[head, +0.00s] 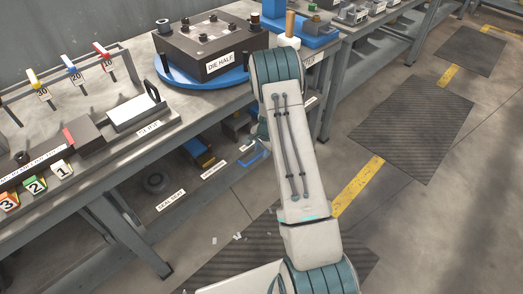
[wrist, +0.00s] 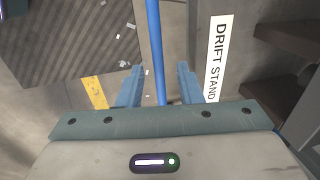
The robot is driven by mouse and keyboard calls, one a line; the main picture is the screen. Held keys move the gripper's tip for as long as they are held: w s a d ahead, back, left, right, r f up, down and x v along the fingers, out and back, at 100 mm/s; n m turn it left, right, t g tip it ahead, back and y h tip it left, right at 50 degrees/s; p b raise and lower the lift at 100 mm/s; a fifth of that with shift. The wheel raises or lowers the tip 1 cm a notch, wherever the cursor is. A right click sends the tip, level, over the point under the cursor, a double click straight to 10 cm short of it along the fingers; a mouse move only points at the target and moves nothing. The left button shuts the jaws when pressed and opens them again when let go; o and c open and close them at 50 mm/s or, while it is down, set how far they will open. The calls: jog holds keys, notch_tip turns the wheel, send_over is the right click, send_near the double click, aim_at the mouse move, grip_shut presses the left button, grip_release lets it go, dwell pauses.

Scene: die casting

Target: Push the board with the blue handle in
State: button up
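A straight blue bar (wrist: 154,45), which looks like the blue handle, runs lengthwise between my gripper's fingers in the wrist view. My gripper (wrist: 158,86) is open, with a gap on both sides of the bar and no clear contact. In the head view a blue edge (head: 252,159) shows at the lower shelf, just left of my arm. The board itself cannot be made out clearly, and my arm hides most of the gripper there.
A white DRIFT STAND label (wrist: 218,58) is right of the bar. The workbench (head: 217,101) above the shelf carries a DIE HALF block (head: 211,47) on a blue disc. Small scraps lie on the dark floor mat (head: 225,262). The aisle at right is clear.

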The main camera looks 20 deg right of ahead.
notch_tip(320, 180, up, 13)
jog(key=s+d+p, duration=0.1)
jog(key=s, duration=0.1)
jog(key=shift+s+r+p, duration=0.2)
jog(key=shift+p, duration=0.15)
